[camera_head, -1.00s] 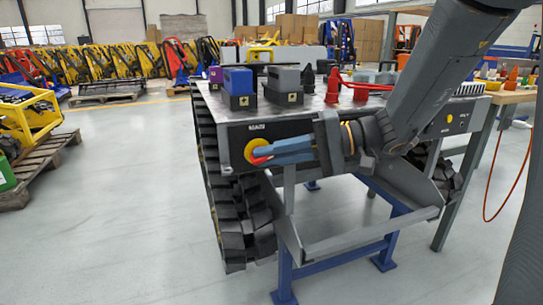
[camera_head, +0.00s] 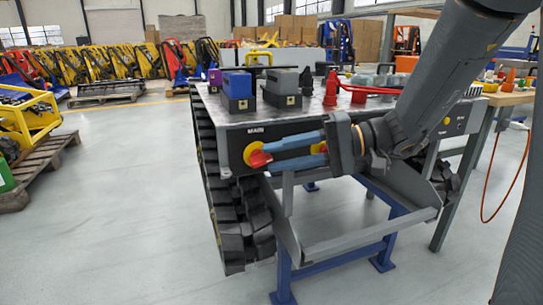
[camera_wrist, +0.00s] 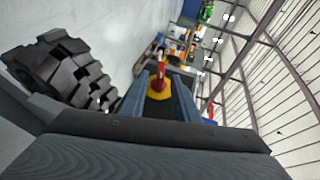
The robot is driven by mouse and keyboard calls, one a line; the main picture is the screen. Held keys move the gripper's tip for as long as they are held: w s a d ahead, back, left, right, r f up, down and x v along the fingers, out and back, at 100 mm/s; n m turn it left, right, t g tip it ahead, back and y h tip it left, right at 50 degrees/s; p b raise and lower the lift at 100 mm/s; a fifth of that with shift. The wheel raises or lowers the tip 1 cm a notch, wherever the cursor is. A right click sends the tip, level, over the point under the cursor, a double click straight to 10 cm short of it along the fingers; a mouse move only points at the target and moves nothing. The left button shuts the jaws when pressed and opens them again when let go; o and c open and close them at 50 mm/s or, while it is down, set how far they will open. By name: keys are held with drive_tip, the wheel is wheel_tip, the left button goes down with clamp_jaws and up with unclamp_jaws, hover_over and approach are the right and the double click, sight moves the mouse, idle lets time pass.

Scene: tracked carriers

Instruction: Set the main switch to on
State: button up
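The main switch (camera_head: 259,157) is a red handle on a yellow round plate, under the MAIN label on the dark front panel. In the wrist view the red handle (camera_wrist: 161,66) stands above its yellow plate (camera_wrist: 160,91), between the two blue fingers. My gripper (camera_head: 274,153) reaches in from the right, with its fingertips close to the handle. The fingers are spread, with a gap on each side of the handle in the wrist view. I cannot tell which position mark the handle points at.
A second red and yellow control (camera_head: 323,148) shows behind my fingers. Blue (camera_head: 237,90) and grey (camera_head: 281,88) boxes stand on the carrier's top (camera_head: 222,113). A black track (camera_head: 231,205) runs below the panel.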

drive_tip(key=p+v, duration=0.1)
drive_tip(key=v, duration=0.4)
drive_tip(key=shift+d, duration=0.15)
drive_tip(key=shift+s, duration=0.1)
